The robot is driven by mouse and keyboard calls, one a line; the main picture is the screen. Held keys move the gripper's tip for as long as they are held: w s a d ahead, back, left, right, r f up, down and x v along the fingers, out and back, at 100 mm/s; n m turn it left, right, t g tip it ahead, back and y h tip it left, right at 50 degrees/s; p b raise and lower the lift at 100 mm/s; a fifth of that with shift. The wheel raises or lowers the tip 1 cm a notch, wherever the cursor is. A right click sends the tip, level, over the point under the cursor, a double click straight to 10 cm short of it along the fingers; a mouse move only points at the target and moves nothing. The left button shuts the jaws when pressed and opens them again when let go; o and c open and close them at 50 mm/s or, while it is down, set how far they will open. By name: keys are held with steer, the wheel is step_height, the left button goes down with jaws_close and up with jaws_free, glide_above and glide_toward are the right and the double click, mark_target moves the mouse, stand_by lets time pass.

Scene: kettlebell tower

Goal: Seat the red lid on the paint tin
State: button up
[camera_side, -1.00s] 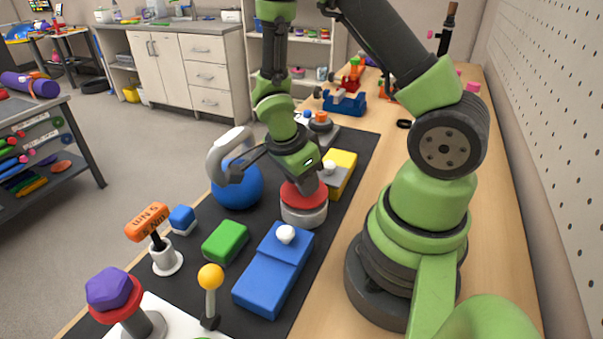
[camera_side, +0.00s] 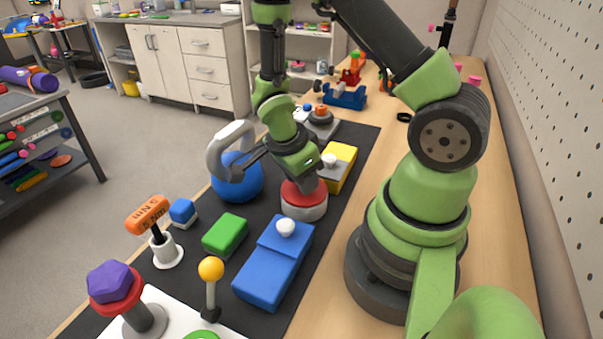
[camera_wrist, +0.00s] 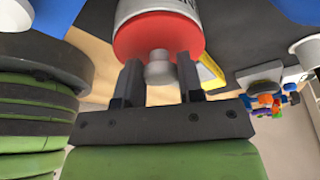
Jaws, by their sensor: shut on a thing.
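The red lid (camera_side: 299,194) sits on top of the pale paint tin (camera_side: 304,209) on the dark mat, looking about level. The wrist view shows the lid (camera_wrist: 150,34) against the tin (camera_wrist: 160,7), with no clear gap between them. My gripper (camera_wrist: 159,78) is shut on the lid's grey knob (camera_wrist: 158,68), a finger on each side. In the side view my gripper (camera_side: 310,182) hides the knob and part of the lid's top. I cannot tell how firmly the lid is pressed down.
A blue kettlebell (camera_side: 237,178) with a grey handle stands close to the left. A blue box (camera_side: 272,264) with a white knob lies in front, a green block (camera_side: 225,235) front left. A yellow box (camera_side: 343,164) stands close behind the tin.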

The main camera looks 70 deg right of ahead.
mark_target(294, 194)
steer(key=shift+f, duration=0.2)
steer(key=o, duration=1)
steer(key=shift+c, duration=0.5)
steer(key=shift+r, duration=0.1)
steer(key=shift+v, duration=2.9)
